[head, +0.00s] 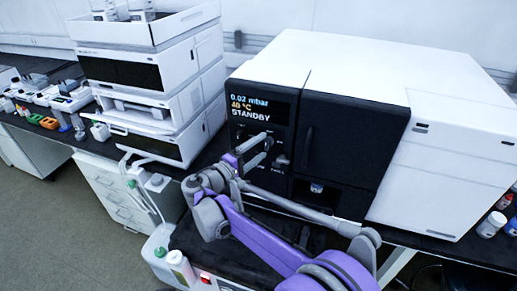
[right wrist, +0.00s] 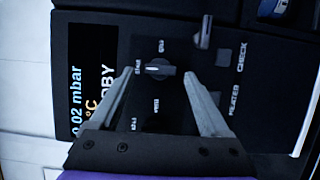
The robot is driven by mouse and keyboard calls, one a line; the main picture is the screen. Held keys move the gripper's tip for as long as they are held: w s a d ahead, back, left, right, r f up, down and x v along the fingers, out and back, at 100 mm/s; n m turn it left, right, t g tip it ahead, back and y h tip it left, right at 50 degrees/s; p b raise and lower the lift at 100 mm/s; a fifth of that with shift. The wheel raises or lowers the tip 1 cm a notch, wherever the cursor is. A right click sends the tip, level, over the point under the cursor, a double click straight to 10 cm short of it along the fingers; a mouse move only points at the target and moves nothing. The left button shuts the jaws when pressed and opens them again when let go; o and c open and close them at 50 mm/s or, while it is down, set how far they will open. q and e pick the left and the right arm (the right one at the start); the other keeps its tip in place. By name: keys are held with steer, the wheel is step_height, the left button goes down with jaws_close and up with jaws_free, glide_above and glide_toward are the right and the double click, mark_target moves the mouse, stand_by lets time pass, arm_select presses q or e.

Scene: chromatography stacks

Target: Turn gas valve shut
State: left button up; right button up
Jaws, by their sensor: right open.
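A black instrument panel has a dark rotary knob (right wrist: 160,69) with small white labels around it, too blurred to read surely; I take it as the gas valve. My right gripper (right wrist: 157,76) is open. Its two fingertips stand on either side of the knob, with a gap visible on both sides. In the head view my right gripper (head: 262,145) is at the panel just below the display and hides most of the knob. The left gripper is not in view.
A second dark control (right wrist: 203,35) sits close by on the panel. The display (head: 257,107) reads 0.02 mbar, 40 °C, STANDBY. A white stacked instrument (head: 150,75) stands to the left.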

steer(key=b+v, duration=0.1)
steer(key=v, duration=1)
steer(key=shift+w+d, duration=0.1)
steer(key=s+d+f+m+g+y+p, duration=0.1)
steer(key=s+d+f+g+y, duration=0.2)
steer(key=d, duration=0.7)
steer(key=s+d+f+m+g+y, duration=0.1)
steer(key=s+d+f+g, duration=0.3)
steer(key=d, duration=0.6)
steer(key=s+d+f+m+y+p, duration=0.1)
steer(key=s+f+m+y, duration=0.2)
steer(key=s, duration=0.7)
steer(key=s+d+f+m+y, duration=0.1)
steer(key=s+f+m+y, duration=0.3)
steer(key=s, duration=0.6)
steer(key=shift+s+d+y+p, duration=0.2)
steer(key=shift+y+p, duration=0.15)
steer(key=shift+y, duration=0.55)
